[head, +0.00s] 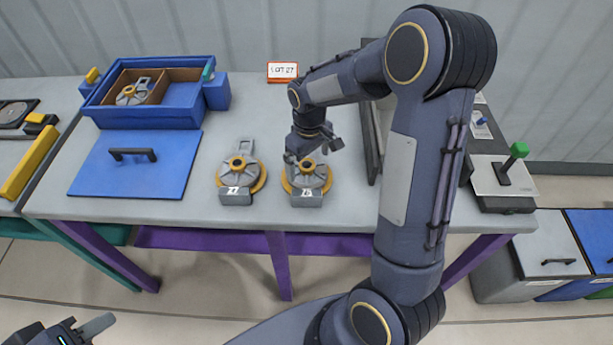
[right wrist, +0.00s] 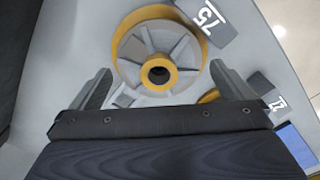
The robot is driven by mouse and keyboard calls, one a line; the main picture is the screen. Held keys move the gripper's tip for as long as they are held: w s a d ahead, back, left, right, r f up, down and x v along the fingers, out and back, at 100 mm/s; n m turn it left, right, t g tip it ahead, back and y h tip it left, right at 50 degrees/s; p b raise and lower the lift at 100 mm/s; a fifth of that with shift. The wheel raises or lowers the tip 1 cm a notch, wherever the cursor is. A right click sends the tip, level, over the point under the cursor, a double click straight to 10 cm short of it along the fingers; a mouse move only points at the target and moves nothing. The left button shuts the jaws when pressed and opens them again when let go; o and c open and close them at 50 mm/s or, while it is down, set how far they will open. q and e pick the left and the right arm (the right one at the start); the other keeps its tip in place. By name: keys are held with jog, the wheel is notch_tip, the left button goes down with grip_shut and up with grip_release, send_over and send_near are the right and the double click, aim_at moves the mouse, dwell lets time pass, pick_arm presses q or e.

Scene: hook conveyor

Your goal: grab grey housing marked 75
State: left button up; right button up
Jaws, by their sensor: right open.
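The grey housing marked 75 (head: 307,183) lies on the table with a yellow ring under it and its label toward the front edge. My right gripper (head: 314,150) is above it, pointing down, and hides part of its far side. In the right wrist view the housing (right wrist: 135,48) shows its ribbed disc, hub and label 75 beyond my right gripper's (right wrist: 164,85) spread, empty fingers. A similar grey housing marked 77 (head: 238,177) lies to its left. My left gripper (head: 85,329) is at the lower left corner, far from both, only partly seen.
A blue box (head: 150,116) with another grey part (head: 132,92) inside stands at the back left, with a blue lid (head: 137,175) before it. A small sign (head: 283,70) stands at the back. A dark-edged tray (head: 370,145) is right of the housing, partly behind my right arm.

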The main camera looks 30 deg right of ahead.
aim_at(310, 167)
notch_tip(310, 167, down, 4)
jog(key=shift+d+p, duration=0.15)
jog(key=shift+p, duration=0.15)
jog(key=shift+s, duration=0.15)
jog(key=c, duration=1.1)
